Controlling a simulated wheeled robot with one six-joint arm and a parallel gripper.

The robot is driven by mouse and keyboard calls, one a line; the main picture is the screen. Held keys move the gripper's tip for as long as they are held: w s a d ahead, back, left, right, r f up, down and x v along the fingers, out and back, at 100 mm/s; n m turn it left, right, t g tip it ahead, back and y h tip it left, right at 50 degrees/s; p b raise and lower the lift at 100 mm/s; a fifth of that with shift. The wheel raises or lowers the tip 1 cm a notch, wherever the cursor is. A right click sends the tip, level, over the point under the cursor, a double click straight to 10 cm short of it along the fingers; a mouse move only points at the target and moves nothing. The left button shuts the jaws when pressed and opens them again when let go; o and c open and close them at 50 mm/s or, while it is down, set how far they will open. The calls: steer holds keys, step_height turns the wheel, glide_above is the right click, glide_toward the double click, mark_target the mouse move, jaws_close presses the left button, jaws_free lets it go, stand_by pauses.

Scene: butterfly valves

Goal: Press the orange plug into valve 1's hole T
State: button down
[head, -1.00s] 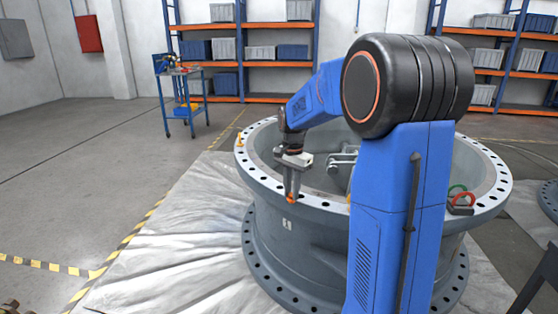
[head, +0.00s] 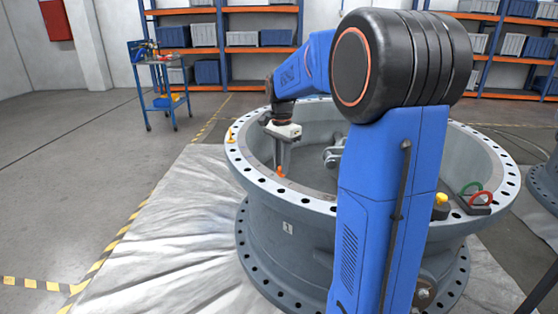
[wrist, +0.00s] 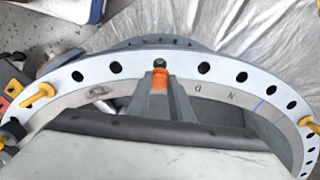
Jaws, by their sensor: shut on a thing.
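My gripper (head: 281,165) is shut on the orange plug (head: 280,173), which hangs between its fingertips by the inner edge of the near-left rim. In the wrist view, the plug (wrist: 160,80) shows orange between my fingers (wrist: 160,94), just short of a dark rim hole (wrist: 160,63). I cannot tell the plug's height above the rim. Valve 1 (head: 290,262) is a large grey ring body with a "1" label and a pale flange (head: 300,200) full of holes. I cannot read a letter T; faint letters show on the inner wall.
Yellow pegs stand in the flange at left (wrist: 40,96) and right (wrist: 307,122) in the wrist view. Red and green rings (head: 477,196) lie on the right rim. A blue tool cart (head: 162,80) stands behind, left. A disc and linkage (head: 335,155) fill the bore.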

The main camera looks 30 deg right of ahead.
mark_target(281, 176)
steer(key=shift+f, duration=2.5)
steer(key=shift+a+f, duration=0.1)
steer(key=shift+f, duration=1.1)
stand_by(0.4)
steer(key=c, duration=1)
jaws_free()
steer(key=shift+r, duration=0.1)
steer(key=shift+r, duration=2.85)
